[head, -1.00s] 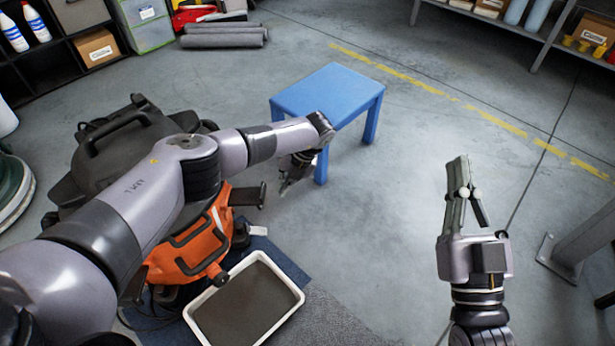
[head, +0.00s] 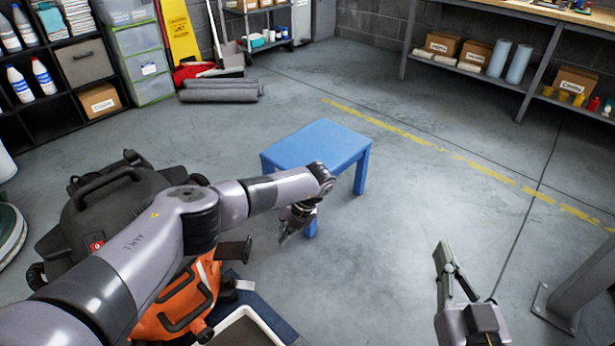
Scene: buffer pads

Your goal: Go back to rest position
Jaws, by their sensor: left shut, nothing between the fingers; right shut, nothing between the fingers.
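My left gripper (head: 286,238) hangs at the end of my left arm, just in front of the blue stool's near side. It is small in the picture and holds nothing that I can see. My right gripper (head: 455,272) points up at the lower right, over bare floor. Its fingers are shut with nothing between them. The lower part of the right gripper's arm is cut off by the bottom edge.
A blue stool (head: 316,144) stands mid-floor beyond my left arm. An orange and black machine (head: 178,300) and a white-rimmed tray (head: 228,323) are below that arm. A grey post (head: 578,285) stands at the right. The floor between stool and right shelves is clear.

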